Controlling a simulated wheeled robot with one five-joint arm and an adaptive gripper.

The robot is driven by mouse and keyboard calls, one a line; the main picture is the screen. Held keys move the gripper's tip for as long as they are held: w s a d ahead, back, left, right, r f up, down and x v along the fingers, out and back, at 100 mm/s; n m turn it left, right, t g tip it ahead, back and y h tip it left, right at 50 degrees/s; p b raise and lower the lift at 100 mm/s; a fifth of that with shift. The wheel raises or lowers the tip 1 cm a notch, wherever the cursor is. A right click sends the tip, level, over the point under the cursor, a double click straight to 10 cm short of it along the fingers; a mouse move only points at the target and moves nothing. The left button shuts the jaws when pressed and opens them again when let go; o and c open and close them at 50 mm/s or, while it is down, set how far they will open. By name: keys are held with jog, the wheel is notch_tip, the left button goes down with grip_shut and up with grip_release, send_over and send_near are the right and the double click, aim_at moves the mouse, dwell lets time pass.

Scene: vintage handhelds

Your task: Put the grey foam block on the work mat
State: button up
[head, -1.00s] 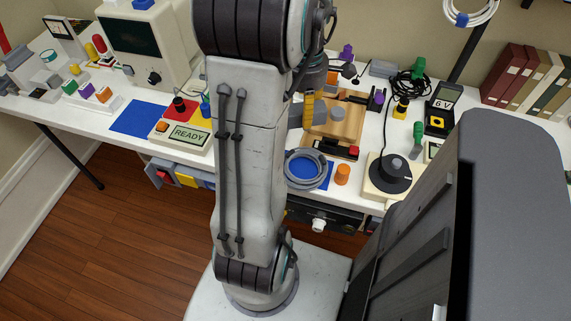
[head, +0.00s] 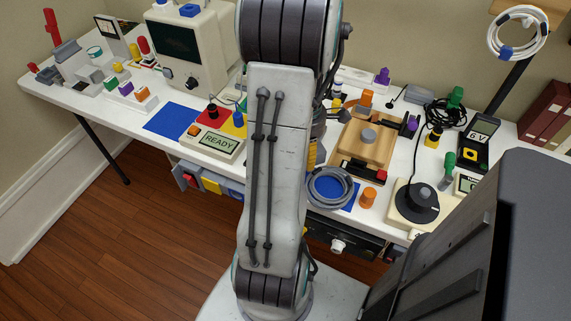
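A flat blue mat (head: 172,120) lies bare on the left half of the white table, left of the READY box. A second blue patch (head: 330,200) lies under a grey cable coil near the front edge. I cannot tell for sure which is the work mat. No grey block near my arm shows now; it may be hidden behind my arm. A grey block-like piece (head: 419,95) lies at the back of the table, and I cannot tell if it is foam. My gripper is hidden behind my upright arm, so its state does not show.
The READY box (head: 215,145) stands beside the blue mat. A wooden tray (head: 372,150), an orange cylinder (head: 368,198) and a dial box (head: 417,205) crowd the right. A monitor (head: 190,45) stands at the back left. My arm covers the table's middle.

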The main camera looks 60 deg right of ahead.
jog(key=w+f, duration=0.2)
jog(key=w, duration=0.1)
jog(key=w+f, duration=0.1)
jog(key=w, duration=0.1)
jog(key=shift+w+a+f, duration=0.15)
jog(key=shift+w+a, duration=0.05)
jog(key=shift+w, duration=0.05)
jog(key=shift+f+b, duration=0.4)
jog(key=shift+f, duration=1.6)
jog(key=shift+f, duration=0.1)
jog(key=shift+f, duration=0.1)
jog(key=o, duration=0.6)
jog(key=shift+o, duration=0.2)
